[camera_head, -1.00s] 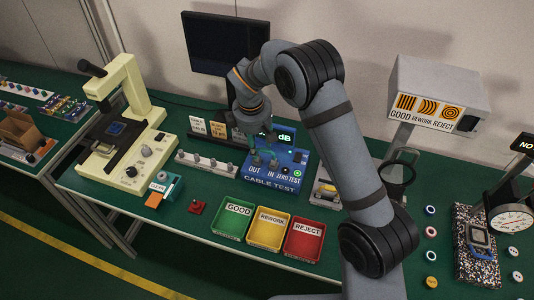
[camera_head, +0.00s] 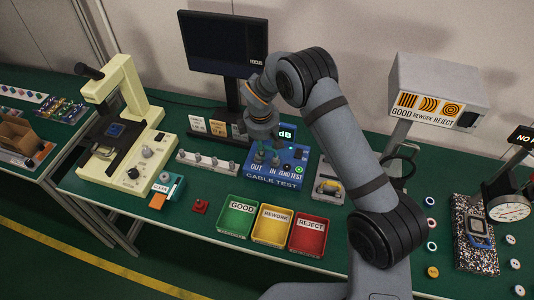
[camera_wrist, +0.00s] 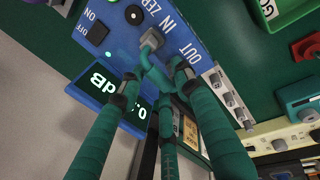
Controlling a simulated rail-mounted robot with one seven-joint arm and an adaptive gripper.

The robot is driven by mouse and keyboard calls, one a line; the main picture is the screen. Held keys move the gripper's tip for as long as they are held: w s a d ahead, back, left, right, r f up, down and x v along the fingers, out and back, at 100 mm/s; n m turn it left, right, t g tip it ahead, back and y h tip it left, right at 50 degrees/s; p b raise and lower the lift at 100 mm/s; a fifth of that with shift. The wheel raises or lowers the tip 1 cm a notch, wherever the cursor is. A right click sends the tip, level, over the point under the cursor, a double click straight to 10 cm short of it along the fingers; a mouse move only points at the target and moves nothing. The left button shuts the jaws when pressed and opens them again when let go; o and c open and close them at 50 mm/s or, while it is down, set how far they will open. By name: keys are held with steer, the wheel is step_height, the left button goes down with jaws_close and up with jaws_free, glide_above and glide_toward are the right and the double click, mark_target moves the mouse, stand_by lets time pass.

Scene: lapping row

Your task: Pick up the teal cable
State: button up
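The teal cable (camera_wrist: 154,72) shows in the wrist view. A grey plug (camera_wrist: 151,39) joins it to the blue cable tester beside the OUT and IN lettering. In the head view the cable is small and partly hidden below my gripper (camera_head: 262,136), which hangs just above the tester (camera_head: 278,168). In the wrist view, two thick banded finger shapes of my gripper (camera_wrist: 155,74) reach in from below, tips apart, with the cable between and beyond them. They look open; no grip on the cable shows. Similar teal shapes overlap behind them, so the cable's full run is unclear.
Green GOOD (camera_head: 237,217), yellow REWORK (camera_head: 272,226) and red REJECT (camera_head: 308,234) trays stand in front of the tester. A connector strip (camera_head: 207,163) lies left of it, and a monitor (camera_head: 222,42) stands behind. A grey device (camera_head: 327,187) sits close on the right.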

jaws_close()
steer(key=shift+r, duration=0.1)
stand_by(0.4)
